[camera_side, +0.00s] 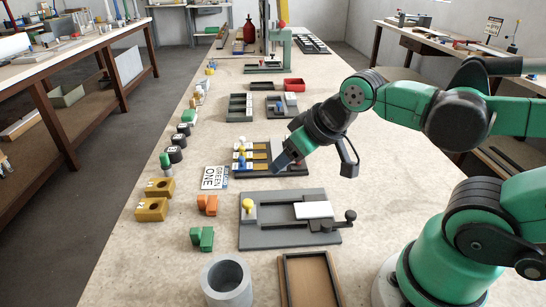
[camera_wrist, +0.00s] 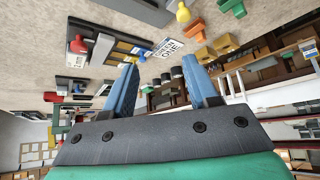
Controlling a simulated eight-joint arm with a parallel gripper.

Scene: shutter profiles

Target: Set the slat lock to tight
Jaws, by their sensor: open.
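A grey plate (camera_side: 262,236) lies at the near middle of the table. It carries a white slat piece (camera_side: 313,210), a yellow knob (camera_side: 249,206) and a dark lever with a round black knob (camera_side: 350,215). This looks like the slat lock, but no tight mark is readable. Part of the plate shows at the top of the wrist view (camera_wrist: 150,10). My gripper (camera_side: 284,160) is open and empty. It is beyond the plate, over the right part of a dark rack with yellow strips (camera_side: 259,147). Its blue fingers stand apart in the wrist view (camera_wrist: 159,66).
A card reading "GREEN ONE" (camera_side: 214,177) lies left of the rack. Orange (camera_side: 207,204) and green (camera_side: 201,238) blocks and two tan blocks (camera_side: 152,209) are at the left. A grey cylinder (camera_side: 226,281) and a brown tray (camera_side: 310,281) are nearest. Bare tabletop lies right of the plate.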

